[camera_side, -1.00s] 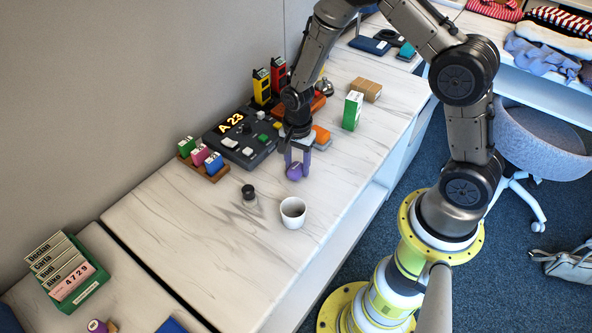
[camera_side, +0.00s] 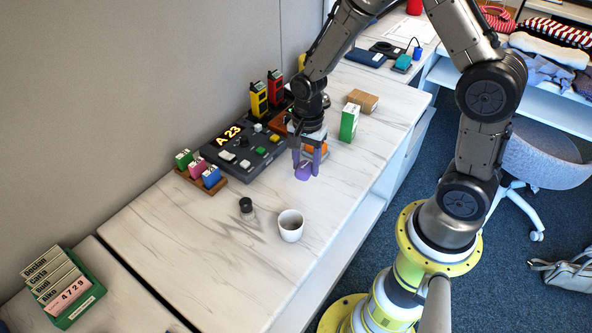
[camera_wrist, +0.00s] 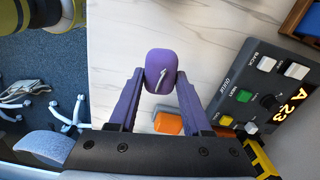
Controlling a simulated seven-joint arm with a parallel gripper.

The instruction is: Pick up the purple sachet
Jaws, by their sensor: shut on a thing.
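The purple sachet (camera_wrist: 161,70) is between the fingertips of my gripper (camera_wrist: 160,82) in the wrist view. It is a small rounded purple pouch with a pale mark on it. In the side view my gripper (camera_side: 306,170) points down with the sachet (camera_side: 303,172) between its purple fingers. The fingers are shut on it. From the side view I cannot tell whether the sachet touches the counter or hangs just above it.
A control console (camera_side: 243,150) showing "A 23" stands behind. A white cup (camera_side: 290,226) and a small black-capped jar (camera_side: 246,206) stand in front. A green-white box (camera_side: 349,123) is to the right, an orange object (camera_wrist: 168,123) near the fingers. Counter space in front left is clear.

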